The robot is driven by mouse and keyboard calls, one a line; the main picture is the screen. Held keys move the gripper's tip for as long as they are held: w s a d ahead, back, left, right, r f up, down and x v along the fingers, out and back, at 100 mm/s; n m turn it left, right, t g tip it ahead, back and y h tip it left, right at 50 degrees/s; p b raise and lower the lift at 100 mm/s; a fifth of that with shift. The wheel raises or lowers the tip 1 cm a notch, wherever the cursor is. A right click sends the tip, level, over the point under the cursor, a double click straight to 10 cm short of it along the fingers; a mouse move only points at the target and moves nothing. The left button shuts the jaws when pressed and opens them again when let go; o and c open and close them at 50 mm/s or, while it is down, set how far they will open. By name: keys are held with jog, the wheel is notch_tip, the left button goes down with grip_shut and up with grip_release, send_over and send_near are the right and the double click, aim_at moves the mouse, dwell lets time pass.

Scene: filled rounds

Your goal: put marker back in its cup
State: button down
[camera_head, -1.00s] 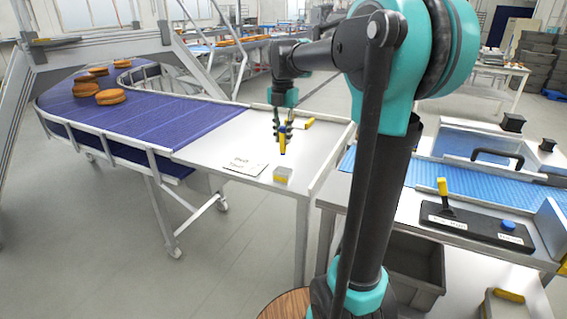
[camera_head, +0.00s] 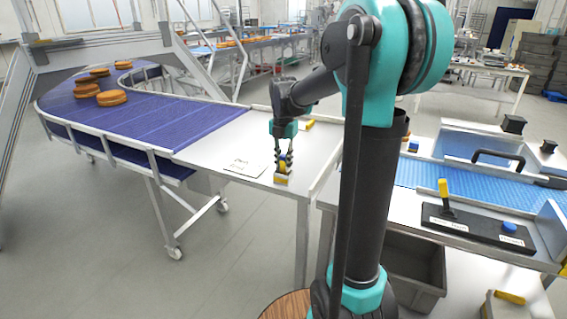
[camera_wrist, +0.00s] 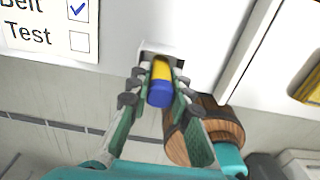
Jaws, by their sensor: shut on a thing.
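The marker (camera_wrist: 161,80) is yellow with a blue end. My gripper (camera_head: 283,165) is shut on it above the front edge of the white table, and also shows in the wrist view (camera_wrist: 158,90). The cup (camera_head: 281,179) is a small whitish box with a yellow front, directly below my fingers. In the wrist view its pale rim (camera_wrist: 150,46) and dark opening show behind the marker. The marker's yellow end overlaps the opening, and the blue end is nearer the camera. I cannot tell how deep the marker sits, as fingers and marker hide part of the cup.
A printed card (camera_head: 245,168) lies left of the cup. A purple belt (camera_head: 150,120) with orange-brown rounds (camera_head: 111,97) is further left. A raised rail borders the table on the right.

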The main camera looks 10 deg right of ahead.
jog(key=shift+f, duration=0.1)
jog(key=c, duration=1.4)
grip_release()
jog(key=shift+o, duration=0.2)
notch_tip(320, 180, up, 12)
jog(key=shift+r, duration=0.15)
